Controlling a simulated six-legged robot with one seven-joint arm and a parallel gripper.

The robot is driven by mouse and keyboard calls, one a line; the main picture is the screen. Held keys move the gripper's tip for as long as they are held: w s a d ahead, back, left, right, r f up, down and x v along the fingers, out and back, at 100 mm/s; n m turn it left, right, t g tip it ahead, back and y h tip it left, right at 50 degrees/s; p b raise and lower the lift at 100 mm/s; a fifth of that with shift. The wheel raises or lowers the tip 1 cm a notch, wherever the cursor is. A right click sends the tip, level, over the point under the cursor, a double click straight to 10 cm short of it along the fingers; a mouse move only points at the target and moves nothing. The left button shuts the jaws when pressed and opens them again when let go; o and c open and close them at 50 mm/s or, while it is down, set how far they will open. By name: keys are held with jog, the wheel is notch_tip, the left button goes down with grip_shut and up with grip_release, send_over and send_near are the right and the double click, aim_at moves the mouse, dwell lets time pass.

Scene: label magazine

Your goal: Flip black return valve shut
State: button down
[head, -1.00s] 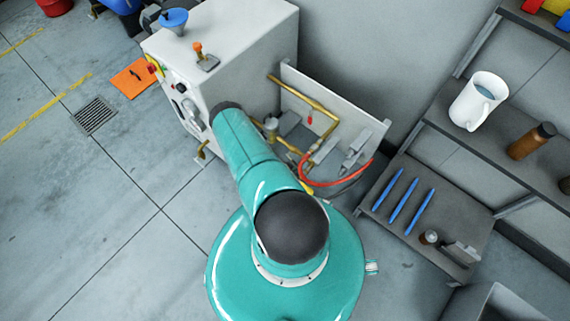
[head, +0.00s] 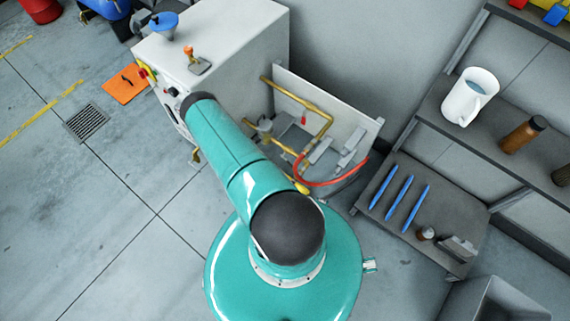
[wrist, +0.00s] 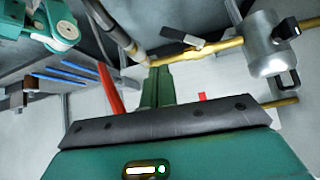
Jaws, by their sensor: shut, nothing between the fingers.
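In the wrist view my gripper (wrist: 157,72) is shut and empty, its green fingers together close to a brass pipe (wrist: 215,46). A dark flat lever (wrist: 184,44) stands off this pipe just right of the fingertips; it looks like the black valve handle, but its label does not show. A gap or contact between fingertips and pipe cannot be told. A second black handle (wrist: 287,28) sits by a grey metal cylinder (wrist: 262,45) at the right. In the head view the brass piping (head: 318,104) runs along a pale panel (head: 345,115); my arm hides the gripper.
A red hose (head: 330,184) loops in front of the panel; it also shows left of my fingers in the wrist view (wrist: 110,90). A white cabinet (head: 235,35) stands behind left. Shelves at right hold a white jug (head: 470,97) and blue rods (head: 400,193).

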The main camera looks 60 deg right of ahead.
jog(key=d+f+m+y, duration=0.1)
jog(key=d+m+y, duration=0.3)
jog(key=d+m, duration=0.4)
notch_tip(320, 180, up, 3)
jog(key=m+y, duration=0.5)
jog(key=m, duration=0.4)
send_over(293, 167)
jog(key=w, duration=0.2)
jog(key=shift+d+f, duration=0.1)
jog(key=shift+d, duration=0.1)
jog(key=shift+s, duration=0.1)
jog(key=f, duration=0.3)
jog(key=s+f, duration=0.1)
jog(key=f, duration=0.6)
jog(key=shift+s+a, duration=0.1)
jog(key=shift+s, duration=0.05)
